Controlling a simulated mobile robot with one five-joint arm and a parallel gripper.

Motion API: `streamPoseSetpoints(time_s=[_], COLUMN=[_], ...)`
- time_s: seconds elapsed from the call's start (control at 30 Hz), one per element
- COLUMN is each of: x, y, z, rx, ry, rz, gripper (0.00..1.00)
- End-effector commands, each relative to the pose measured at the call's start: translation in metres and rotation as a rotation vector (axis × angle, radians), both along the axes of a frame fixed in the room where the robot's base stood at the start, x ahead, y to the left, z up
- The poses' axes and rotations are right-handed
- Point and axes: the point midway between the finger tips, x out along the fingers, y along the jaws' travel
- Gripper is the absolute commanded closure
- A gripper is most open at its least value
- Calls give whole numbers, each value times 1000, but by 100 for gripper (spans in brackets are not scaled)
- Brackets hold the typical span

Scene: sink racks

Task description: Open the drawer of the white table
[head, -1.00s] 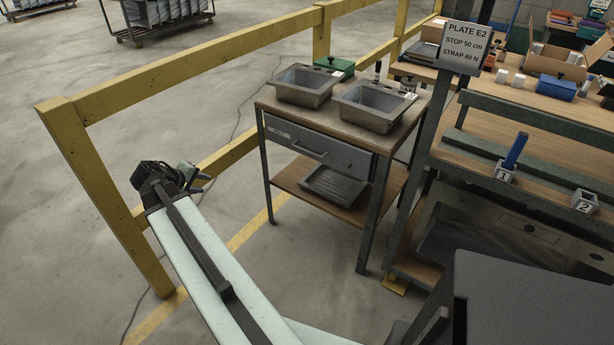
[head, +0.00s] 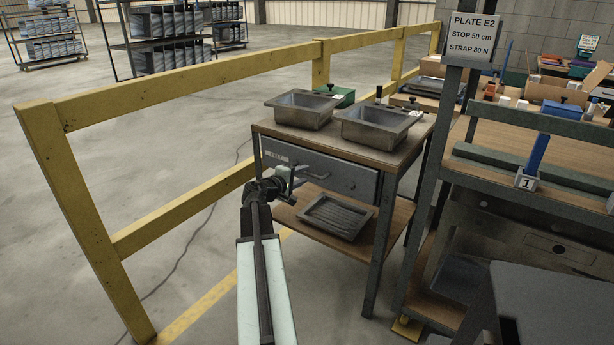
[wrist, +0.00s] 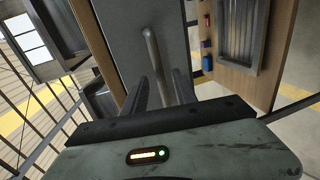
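The table (head: 388,155) has a wooden top and dark grey legs; it does not look white. Its grey drawer (head: 345,175) sits under the top and looks closed. The drawer front (wrist: 122,40) fills the upper middle of the wrist view, with its bar handle (wrist: 151,55) running down between my fingers. My gripper (head: 291,181) is at the left part of the drawer front, by the handle. In the wrist view my gripper (wrist: 160,92) is open, with a finger on each side of the handle. I cannot tell whether either finger touches it.
Two metal sinks (head: 302,109) (head: 375,127) stand on the table top. A ribbed tray (head: 335,217) lies on the lower shelf. A yellow rail (head: 190,82) runs behind and left. A workbench with a dark post (head: 435,175) stands close on the right.

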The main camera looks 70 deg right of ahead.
Motion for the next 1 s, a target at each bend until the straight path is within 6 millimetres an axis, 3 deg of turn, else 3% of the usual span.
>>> streamPoseSetpoints(time_s=[0.13,0.4,0.43,0.53,0.57,1.0], x=[-5,-7,-7,-7,-7,-6], y=[-26,-30,-30,-30,-30,-29], z=[-7,-7,-7,-7,-7,-7], rx=[1,0,0,0,0,1], ry=[-2,-2,-2,-2,-2,-2], rz=[-1,1,1,1,1,2], gripper=[66,66,69,97,100,100])
